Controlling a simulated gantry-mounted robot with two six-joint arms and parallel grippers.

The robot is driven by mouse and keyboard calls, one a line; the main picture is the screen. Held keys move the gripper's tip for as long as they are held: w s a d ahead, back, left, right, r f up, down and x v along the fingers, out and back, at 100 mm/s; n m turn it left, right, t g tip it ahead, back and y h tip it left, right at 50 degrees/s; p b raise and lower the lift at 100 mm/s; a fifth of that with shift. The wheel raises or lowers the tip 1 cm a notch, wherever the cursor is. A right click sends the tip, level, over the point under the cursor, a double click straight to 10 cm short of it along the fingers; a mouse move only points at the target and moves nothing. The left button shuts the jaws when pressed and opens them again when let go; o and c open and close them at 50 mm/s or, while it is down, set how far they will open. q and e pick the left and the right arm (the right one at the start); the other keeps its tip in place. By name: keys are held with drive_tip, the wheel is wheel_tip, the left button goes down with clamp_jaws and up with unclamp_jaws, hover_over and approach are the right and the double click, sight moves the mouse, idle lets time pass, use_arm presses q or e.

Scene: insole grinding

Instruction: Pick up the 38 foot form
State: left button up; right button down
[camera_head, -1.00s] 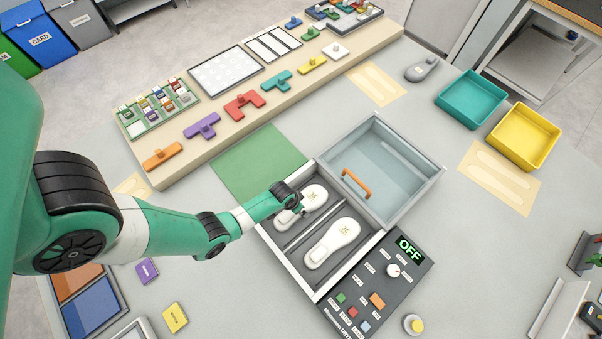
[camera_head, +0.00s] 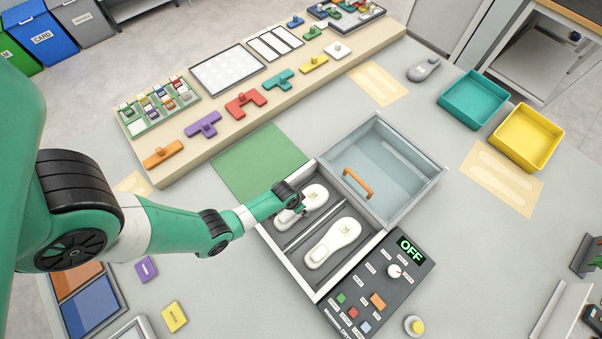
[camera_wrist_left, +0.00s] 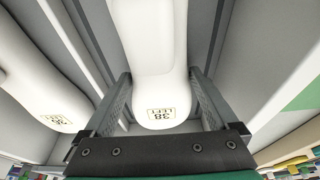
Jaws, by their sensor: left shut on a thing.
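The white foot form labelled 38 LEFT (camera_wrist_left: 160,60) lies in one compartment of the open box; it also shows in the head view (camera_head: 315,196). My left gripper (camera_wrist_left: 163,105) is shut on it, with one finger on each side near the labelled end. In the head view my left gripper (camera_head: 292,203) reaches down into the compartment from the left. A second white foot form (camera_head: 333,243) lies in the neighbouring compartment; in the left wrist view its label (camera_wrist_left: 58,113) seems to read 36. My right gripper is not in view.
The box's lid (camera_head: 395,205) with an orange handle (camera_head: 356,184) is open at the back right. A control panel (camera_head: 358,318) reading OFF stands at the front. A green mat (camera_head: 250,160) lies behind. Teal (camera_head: 472,98) and yellow (camera_head: 525,135) bins stand right.

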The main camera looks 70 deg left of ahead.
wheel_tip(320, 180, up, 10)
drive_tip(key=p, duration=0.9)
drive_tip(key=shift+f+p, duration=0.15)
drive_tip(key=shift+p, duration=0.15)
